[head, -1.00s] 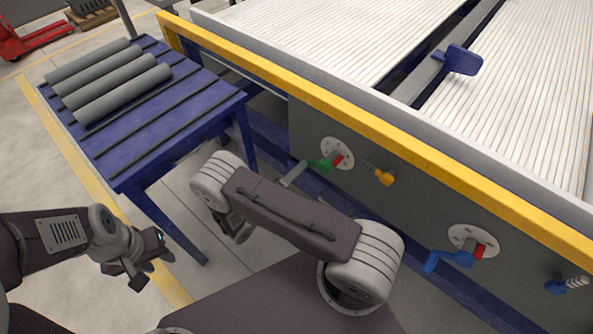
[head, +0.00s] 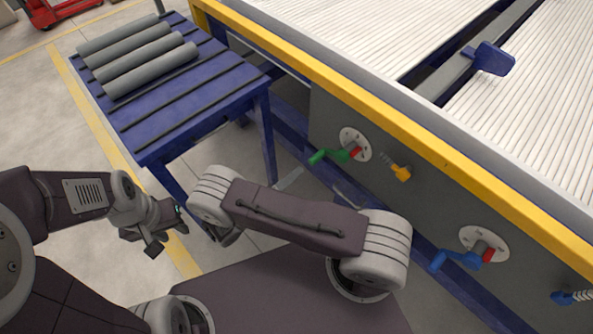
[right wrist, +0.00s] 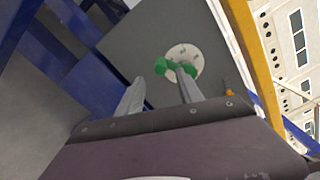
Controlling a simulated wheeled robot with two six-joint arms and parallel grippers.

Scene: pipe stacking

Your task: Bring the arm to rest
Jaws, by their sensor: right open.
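My right arm (head: 295,220) is folded across the middle of the head view. Its gripper (head: 318,189) shows only as two pale fingers past the dark arm link, below the green-handled valve. In the right wrist view, my right gripper (right wrist: 158,78) is open with nothing between its fingers. The green handle (right wrist: 174,68) appears beyond the fingertips; I cannot tell the gap to it. My left gripper (head: 168,238) is at the left, open and empty, above the floor near the blue table.
A large machine with a yellow rail (head: 400,133) fills the right. Its front carries a green handle (head: 334,156), a yellow handle (head: 401,172) and a blue handle (head: 456,260).

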